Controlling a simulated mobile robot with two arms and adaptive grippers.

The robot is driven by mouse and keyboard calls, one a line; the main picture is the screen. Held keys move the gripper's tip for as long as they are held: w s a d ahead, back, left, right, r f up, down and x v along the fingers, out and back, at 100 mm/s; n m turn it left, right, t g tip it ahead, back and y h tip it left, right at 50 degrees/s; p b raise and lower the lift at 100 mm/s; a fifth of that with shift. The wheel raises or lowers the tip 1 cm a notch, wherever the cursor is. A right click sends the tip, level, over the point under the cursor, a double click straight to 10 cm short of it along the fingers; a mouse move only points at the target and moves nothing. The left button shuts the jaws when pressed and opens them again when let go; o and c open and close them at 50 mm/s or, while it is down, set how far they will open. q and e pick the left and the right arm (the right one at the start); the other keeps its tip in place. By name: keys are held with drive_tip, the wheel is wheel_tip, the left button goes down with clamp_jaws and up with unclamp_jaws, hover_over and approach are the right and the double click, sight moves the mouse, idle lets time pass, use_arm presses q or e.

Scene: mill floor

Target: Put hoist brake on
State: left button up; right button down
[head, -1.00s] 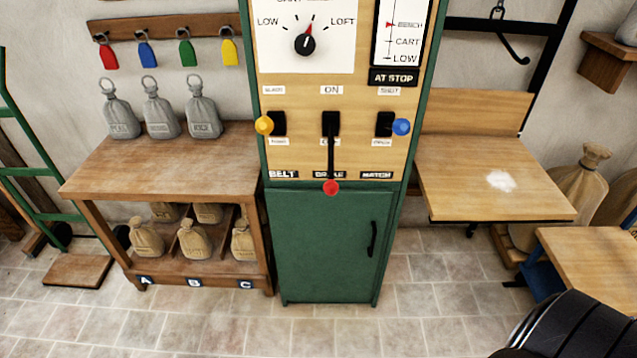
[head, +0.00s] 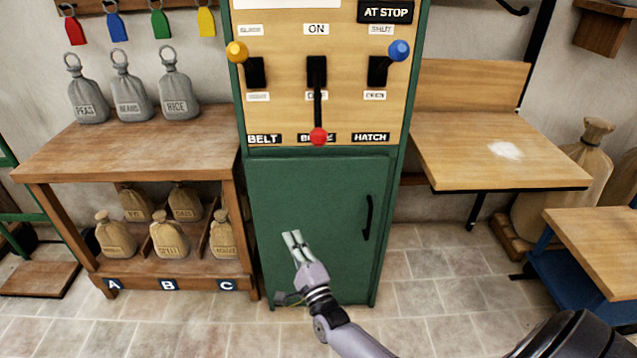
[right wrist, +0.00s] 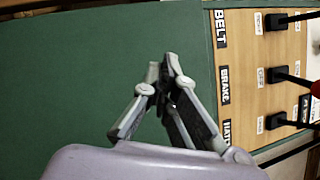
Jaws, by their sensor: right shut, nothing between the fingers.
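The hoist control cabinet (head: 262,200) is green with a wooden panel. The brake lever (head: 317,105) is the middle one, black with a red knob (head: 318,136); it hangs down below its slot, with the ON label (head: 317,30) above. The red knob shows partly at the right edge of the right wrist view (right wrist: 316,88). My right gripper (head: 291,238) is shut and empty, in front of the green door, below and left of the red knob and apart from it. The right wrist view shows its fingertips (right wrist: 166,72) together. My left gripper is out of view.
The belt lever with yellow knob (head: 237,51) and hatch lever with blue knob (head: 399,50) flank the brake lever. A shelf table (head: 120,150) with sacks stands left; a wooden wall table (head: 470,165) is right. The floor before the cabinet is tiled.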

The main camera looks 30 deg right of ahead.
use_arm(q)
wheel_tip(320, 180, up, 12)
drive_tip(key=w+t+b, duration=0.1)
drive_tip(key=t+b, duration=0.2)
drive_tip(key=b, duration=0.3)
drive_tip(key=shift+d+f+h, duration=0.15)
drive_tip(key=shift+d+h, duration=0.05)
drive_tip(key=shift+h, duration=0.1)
use_arm(e)
drive_tip(key=s+d+r+m+h, duration=0.1)
drive_tip(key=d+r+m+h, duration=0.2)
drive_tip(key=r+m+h, duration=0.3)
drive_tip(key=s+d+r+m+t+h, duration=0.1)
drive_tip(key=d+r+m+h, duration=0.2)
drive_tip(key=r+m+h, duration=0.3)
wheel_tip(320, 180, up, 4)
drive_tip(key=m, duration=0.7)
drive_tip(key=shift+s+t+h, duration=0.3)
drive_tip(key=shift+s+h, duration=0.05)
drive_tip(key=shift+h, duration=0.05)
drive_tip(key=shift+d, duration=0.1)
